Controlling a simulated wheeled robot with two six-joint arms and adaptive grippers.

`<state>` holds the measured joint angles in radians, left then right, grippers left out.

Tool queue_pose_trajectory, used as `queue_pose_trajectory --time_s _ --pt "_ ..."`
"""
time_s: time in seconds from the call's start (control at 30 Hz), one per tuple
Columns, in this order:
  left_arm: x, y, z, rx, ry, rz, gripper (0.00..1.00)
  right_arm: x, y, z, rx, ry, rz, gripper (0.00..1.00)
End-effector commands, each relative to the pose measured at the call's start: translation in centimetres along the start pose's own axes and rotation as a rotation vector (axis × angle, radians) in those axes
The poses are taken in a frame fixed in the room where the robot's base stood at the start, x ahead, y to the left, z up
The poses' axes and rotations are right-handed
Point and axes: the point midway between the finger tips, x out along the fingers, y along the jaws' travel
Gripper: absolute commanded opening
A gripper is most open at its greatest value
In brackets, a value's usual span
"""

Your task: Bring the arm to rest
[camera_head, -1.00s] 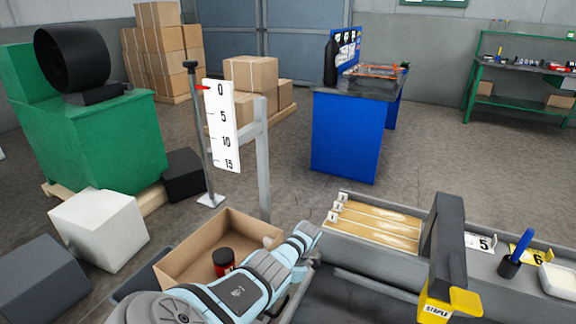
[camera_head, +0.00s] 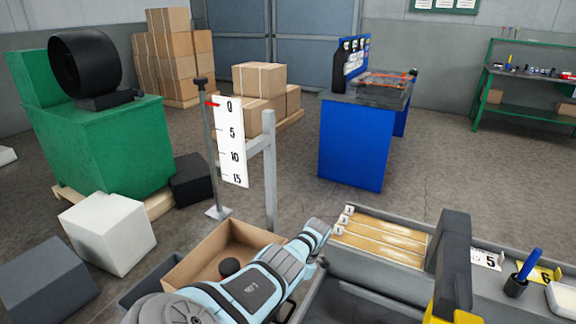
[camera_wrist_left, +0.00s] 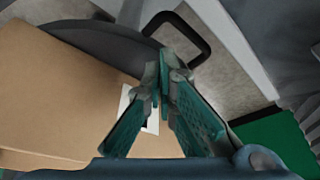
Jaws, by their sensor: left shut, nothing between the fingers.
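My left arm (camera_head: 250,288) is light blue and grey and comes in from the bottom left of the head view. It reaches up across the right side of an open cardboard box (camera_head: 190,262). Its gripper cannot be made out in the head view. In the left wrist view my left gripper (camera_wrist_left: 166,72) has its two green-grey fingers closed together at the tips, with nothing held. A brown cardboard surface (camera_wrist_left: 55,95) fills the left of that view. My right gripper is in neither view.
A dark round-topped item (camera_head: 229,267) sits in the cardboard box. A white scale board (camera_head: 231,142) stands behind it. A tray with yellowish strips (camera_head: 385,240), a dark upright post (camera_head: 453,255) and a blue pen in a holder (camera_head: 517,285) are at right. Open floor lies behind.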

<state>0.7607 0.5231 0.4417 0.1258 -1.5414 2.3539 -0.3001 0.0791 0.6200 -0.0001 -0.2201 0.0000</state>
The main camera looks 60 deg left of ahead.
Motion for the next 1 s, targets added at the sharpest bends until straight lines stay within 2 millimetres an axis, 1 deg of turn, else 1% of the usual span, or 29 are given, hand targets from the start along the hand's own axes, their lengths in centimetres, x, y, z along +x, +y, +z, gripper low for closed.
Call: queue_pose_trajectory --time_s 0.03,0.1,0.2,0.3,0.53,0.63,0.67,0.77,0.8,0.9,1.0 --pt "-2.1 0.3 -0.7 -0.004 -0.002 0.0 0.0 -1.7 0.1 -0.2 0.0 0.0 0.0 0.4" --pt "-3.5 0.8 -1.1 -0.008 -0.003 0.0 0.0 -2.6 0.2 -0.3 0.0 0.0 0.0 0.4" --pt "-4.8 1.1 -1.6 -0.012 -0.002 -0.001 0.0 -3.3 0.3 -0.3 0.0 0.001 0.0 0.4" --pt "-5.1 1.3 -1.7 -0.013 -0.003 -0.002 0.0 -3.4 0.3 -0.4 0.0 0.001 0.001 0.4" --pt "-5.0 1.3 -1.6 -0.013 -0.002 -0.002 0.0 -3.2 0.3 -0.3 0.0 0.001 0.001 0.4" --pt "-5.5 1.3 -1.8 -0.013 -0.002 -0.002 0.0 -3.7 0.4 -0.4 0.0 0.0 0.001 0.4" --pt "-5.9 1.3 -1.9 -0.013 -0.003 -0.002 0.0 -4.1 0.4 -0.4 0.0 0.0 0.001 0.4" --pt "-7.7 1.3 -2.6 -0.013 -0.003 -0.001 0.0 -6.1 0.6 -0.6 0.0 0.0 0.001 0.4" --pt "-8.6 1.3 -2.9 -0.013 -0.003 -0.001 0.0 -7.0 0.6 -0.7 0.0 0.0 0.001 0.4" --pt "-10.3 1.3 -3.6 -0.013 -0.003 -0.001 0.0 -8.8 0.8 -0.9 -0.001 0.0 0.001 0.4" --pt "-11.3 1.3 -4.0 -0.013 -0.003 -0.001 0.0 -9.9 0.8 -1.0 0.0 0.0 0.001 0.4"
